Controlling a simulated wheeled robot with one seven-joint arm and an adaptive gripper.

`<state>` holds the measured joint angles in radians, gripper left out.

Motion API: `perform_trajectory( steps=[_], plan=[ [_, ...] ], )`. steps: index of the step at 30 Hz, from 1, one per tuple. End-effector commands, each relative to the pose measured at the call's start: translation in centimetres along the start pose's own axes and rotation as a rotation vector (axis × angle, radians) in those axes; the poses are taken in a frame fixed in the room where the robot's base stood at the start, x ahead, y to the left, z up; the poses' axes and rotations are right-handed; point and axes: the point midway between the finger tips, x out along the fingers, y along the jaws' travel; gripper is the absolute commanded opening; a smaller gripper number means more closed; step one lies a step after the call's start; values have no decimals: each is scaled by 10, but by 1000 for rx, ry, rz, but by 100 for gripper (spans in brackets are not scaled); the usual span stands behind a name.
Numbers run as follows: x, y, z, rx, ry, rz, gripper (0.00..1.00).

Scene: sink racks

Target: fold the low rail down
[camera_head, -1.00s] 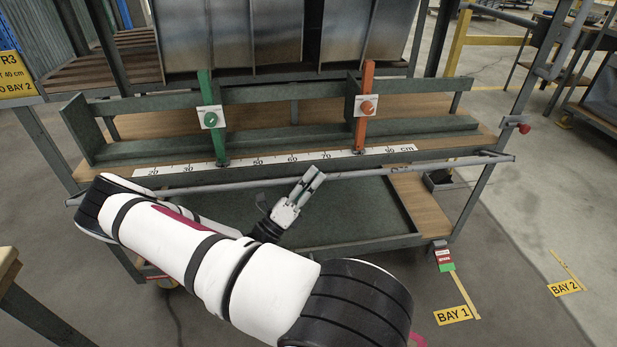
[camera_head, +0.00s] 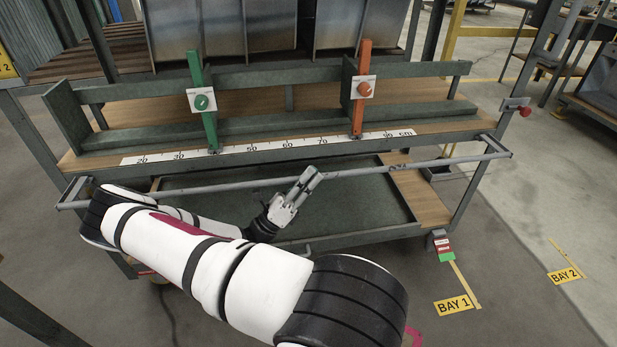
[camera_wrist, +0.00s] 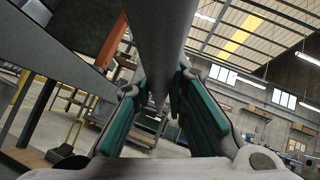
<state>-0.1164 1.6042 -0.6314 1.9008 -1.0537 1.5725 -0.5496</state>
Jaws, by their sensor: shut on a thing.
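The low rail (camera_head: 400,167) is a long grey bar across the front of the cart, below the ruler strip. Short end arms join it to the cart, and it stands out from the shelf's front edge. My gripper (camera_head: 311,178) reaches up to the rail right of its middle and is shut on it. In the wrist view the rail (camera_wrist: 160,35) runs between the two green-padded fingers (camera_wrist: 158,105). The fingers hide part of the rail.
A green upright (camera_head: 203,125) and an orange upright (camera_head: 360,115) with round knobs stand behind the ruler (camera_head: 270,148). A lower tray (camera_head: 360,205) lies below the rail. A red knob (camera_head: 524,111) is on the right post. Open floor lies to the right.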

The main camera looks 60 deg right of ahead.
Motion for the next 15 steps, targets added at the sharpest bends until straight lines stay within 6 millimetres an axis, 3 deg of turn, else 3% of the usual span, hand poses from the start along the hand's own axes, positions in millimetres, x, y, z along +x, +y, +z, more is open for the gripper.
perform_trajectory(
  steps=[5, 6, 9, 15],
  plan=[
    [0, 0, 0, 0, -2, 0, 0],
    [0, 0, 0, 0, -2, -1, 16],
    [0, 0, 0, 0, -2, -1, 35],
    [1, 0, 1, 0, -1, -1, 35]
  ],
)
